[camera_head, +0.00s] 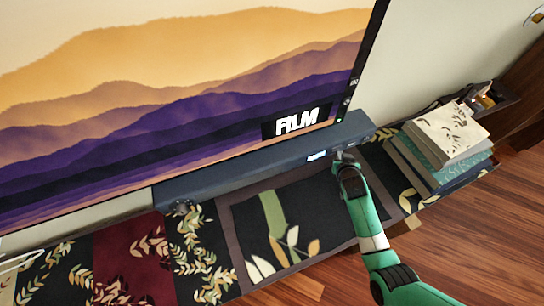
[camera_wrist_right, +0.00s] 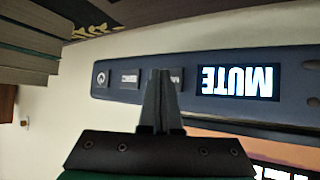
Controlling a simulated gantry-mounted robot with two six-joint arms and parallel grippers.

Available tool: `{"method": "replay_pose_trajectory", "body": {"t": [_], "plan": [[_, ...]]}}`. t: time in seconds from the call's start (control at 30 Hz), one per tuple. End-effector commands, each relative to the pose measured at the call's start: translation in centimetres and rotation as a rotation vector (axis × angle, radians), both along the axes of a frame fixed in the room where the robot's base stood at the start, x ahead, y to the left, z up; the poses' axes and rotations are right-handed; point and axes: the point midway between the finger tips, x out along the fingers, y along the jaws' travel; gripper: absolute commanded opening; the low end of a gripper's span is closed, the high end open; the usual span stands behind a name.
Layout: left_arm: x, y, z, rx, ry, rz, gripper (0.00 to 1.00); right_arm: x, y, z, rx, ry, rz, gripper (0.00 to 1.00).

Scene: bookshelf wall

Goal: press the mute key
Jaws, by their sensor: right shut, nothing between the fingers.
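The dark blue soundbar (camera_head: 235,170) runs below the large screen (camera_head: 190,90). In the right wrist view the soundbar (camera_wrist_right: 250,60) is upside down, with a lit display (camera_wrist_right: 238,80) reading "MUTE". Beside it is a row of small dark keys: a power key (camera_wrist_right: 101,78), a middle key (camera_wrist_right: 129,79) and a lettered key (camera_wrist_right: 177,76). My right gripper (camera_head: 342,156) is shut and empty at the soundbar's right part. In the wrist view its fingertips (camera_wrist_right: 161,74) partly cover the lettered key, so its label is unreadable. I cannot tell whether they touch it. My left gripper is out of view.
A stack of books (camera_head: 440,145) lies right of my right arm. A patterned shelf surface (camera_head: 290,225) spreads below the soundbar, with the wooden floor (camera_head: 490,225) beyond. The screen shows purple mountains and a "FILM" label (camera_head: 297,122).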

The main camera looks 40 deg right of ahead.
Motion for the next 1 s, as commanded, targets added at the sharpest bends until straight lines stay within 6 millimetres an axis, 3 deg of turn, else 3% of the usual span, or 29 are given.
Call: {"method": "replay_pose_trajectory", "body": {"t": [0.7,1.0], "plan": [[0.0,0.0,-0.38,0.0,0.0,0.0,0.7,0.47,-0.11,-0.06,0.0,0.001,-0.001,0.0],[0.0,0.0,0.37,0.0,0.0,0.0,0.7,-0.19,0.03,0.19,0.001,0.002,-0.001,0.0]]}}
